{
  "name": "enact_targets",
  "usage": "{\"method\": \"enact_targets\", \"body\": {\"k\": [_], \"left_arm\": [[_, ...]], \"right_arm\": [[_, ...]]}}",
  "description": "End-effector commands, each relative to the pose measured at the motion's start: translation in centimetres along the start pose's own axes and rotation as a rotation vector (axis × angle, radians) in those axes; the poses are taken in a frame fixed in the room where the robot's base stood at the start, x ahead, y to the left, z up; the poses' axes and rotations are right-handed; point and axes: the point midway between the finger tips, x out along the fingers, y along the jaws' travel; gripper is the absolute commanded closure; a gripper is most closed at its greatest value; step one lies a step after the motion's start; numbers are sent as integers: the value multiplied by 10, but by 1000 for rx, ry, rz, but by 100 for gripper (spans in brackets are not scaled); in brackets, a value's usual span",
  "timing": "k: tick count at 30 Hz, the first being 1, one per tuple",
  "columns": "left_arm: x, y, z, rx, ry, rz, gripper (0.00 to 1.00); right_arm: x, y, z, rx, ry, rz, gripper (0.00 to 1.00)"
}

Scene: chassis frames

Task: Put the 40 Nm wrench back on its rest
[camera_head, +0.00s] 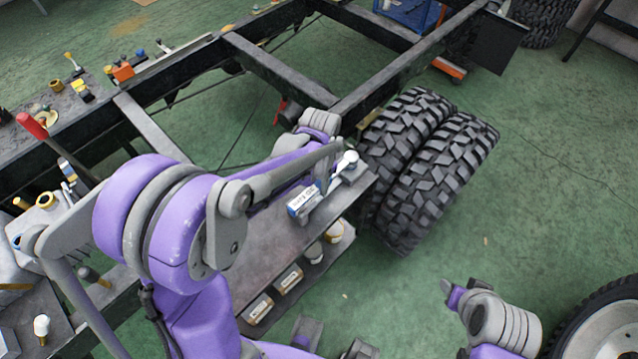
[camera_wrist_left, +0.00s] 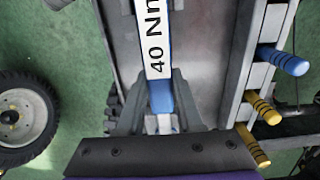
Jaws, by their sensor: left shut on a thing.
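The 40 Nm wrench (camera_wrist_left: 156,42) has a blue handle with a white "40 Nm" label and runs lengthwise through the left wrist view. In the head view its blue-and-white labelled part (camera_head: 303,201) shows above the grey bench top. My left gripper (camera_wrist_left: 160,90) is shut on the blue handle; in the head view the gripper (camera_head: 322,178) is over the bench's far end. My arm hides part of the wrench and bench. I cannot pick out the wrench's rest for certain. My right gripper (camera_head: 450,292) is at the lower right, away from the bench; its jaws are unclear.
A grey bench (camera_head: 265,255) has a lower ledge with labelled blocks (camera_head: 288,279) and round white-topped pieces (camera_head: 314,252). Double tyres (camera_head: 425,170) stand close beyond its right end. Dark chassis rails (camera_head: 275,70) cross behind. The wrist view shows blue (camera_wrist_left: 283,60) and yellow (camera_wrist_left: 263,108) pegs.

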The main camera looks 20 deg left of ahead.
Motion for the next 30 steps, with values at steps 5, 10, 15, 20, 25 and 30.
{"method": "enact_targets", "body": {"k": [5,10,15,20,25,30], "left_arm": [[-1,0,0,0,0,0,100],[3,0,0,0,0,0,62],[2,0,0,0,0,0,35],[2,0,0,0,0,0,35],[-2,0,0,0,1,0,35],[-25,0,0,0,0,0,35]], "right_arm": [[0,0,0,0,0,0,50],[3,0,2,0,-2,0,50],[2,0,2,0,-1,0,50],[2,0,2,0,-1,0,50],[-1,0,-1,0,1,0,50],[-3,0,-3,0,2,0,50]]}}
